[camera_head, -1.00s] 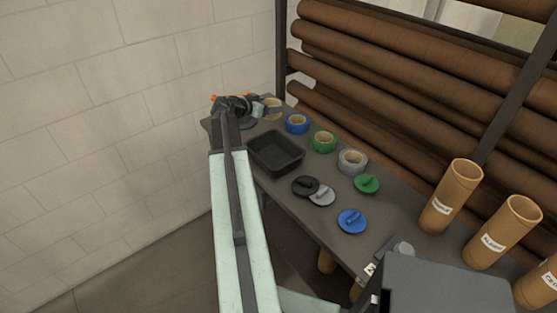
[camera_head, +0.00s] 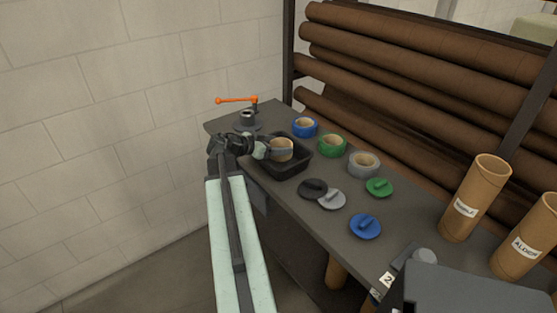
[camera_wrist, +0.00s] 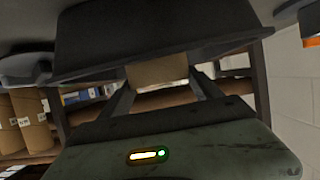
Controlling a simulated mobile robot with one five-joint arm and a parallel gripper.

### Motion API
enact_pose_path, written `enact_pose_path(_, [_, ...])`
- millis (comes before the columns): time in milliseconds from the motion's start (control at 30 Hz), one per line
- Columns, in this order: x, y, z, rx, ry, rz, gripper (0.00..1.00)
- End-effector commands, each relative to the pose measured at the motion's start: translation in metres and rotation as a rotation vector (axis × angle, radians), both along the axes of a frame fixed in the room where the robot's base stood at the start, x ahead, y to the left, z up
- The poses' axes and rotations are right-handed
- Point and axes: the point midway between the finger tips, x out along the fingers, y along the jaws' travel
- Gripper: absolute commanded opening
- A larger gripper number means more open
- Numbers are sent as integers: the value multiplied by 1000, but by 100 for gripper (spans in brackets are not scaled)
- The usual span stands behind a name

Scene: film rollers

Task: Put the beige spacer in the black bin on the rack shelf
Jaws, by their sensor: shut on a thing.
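The beige spacer (camera_head: 281,149) is a short tan ring. My gripper (camera_head: 279,151) is shut on it and holds it at the black bin (camera_head: 293,170). In the head view the spacer overlaps the bin's opening; whether its underside touches the bin floor cannot be told. The wrist view looks upside down. There the spacer (camera_wrist: 157,72) sits between the two fingers, with the dark bin (camera_wrist: 150,35) past it. The bin stands on the dark grey shelf, and its near left side is partly hidden by my gripper.
An orange-handled device (camera_head: 245,118) stands at the far left end. Cardboard tubes (camera_head: 475,198) stand right.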

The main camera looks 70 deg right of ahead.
Motion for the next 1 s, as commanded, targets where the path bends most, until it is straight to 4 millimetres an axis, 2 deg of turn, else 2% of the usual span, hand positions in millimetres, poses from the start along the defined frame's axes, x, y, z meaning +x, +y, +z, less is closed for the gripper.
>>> enact_pose_path(67, [0, 0, -4, 0, 0, 0, 31])
enact_pose_path(200, [0, 0, -29, 0, 0, 1, 31])
enact_pose_path(300, [0, 0, -40, 0, 0, 1, 31])
enact_pose_path(500, [1, 0, -35, 0, 0, 1, 31])
enact_pose_path(667, [1, 0, -39, 0, 0, 2, 31])
enact_pose_path(700, [1, 0, -38, 0, -1, 2, 82])
enact_pose_path(733, [1, 0, -38, 0, -1, 2, 90])
enact_pose_path(767, [1, 0, -38, 0, -1, 2, 95])
enact_pose_path(1000, [1, 0, -38, 0, 0, 2, 95])
